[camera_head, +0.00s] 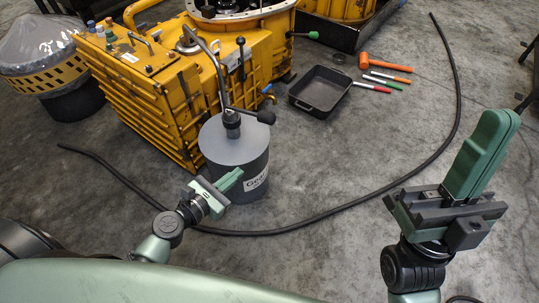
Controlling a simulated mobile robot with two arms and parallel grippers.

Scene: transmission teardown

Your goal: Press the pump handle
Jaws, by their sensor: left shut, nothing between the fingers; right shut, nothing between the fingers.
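The pump stands on the lid of a grey drum (222,148) labelled with text that begins "Gea". Its dark pump handle (264,117) sticks out to the right, just above the lid. A bent metal tube (217,68) rises from the pump and curves over the yellow casing. My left gripper (238,177) is shut and empty, low in front of the drum and below the handle. Whether it touches the drum's wall cannot be told. My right gripper (505,120) is shut and empty, pointing up at the far right, well apart from the drum.
A yellow transmission casing (135,92) stands directly behind the drum. A black hose (330,213) curves across the floor around the drum. A black tray (320,92), an orange mallet (384,64) and several coloured tools lie behind. The concrete floor between my grippers is otherwise clear.

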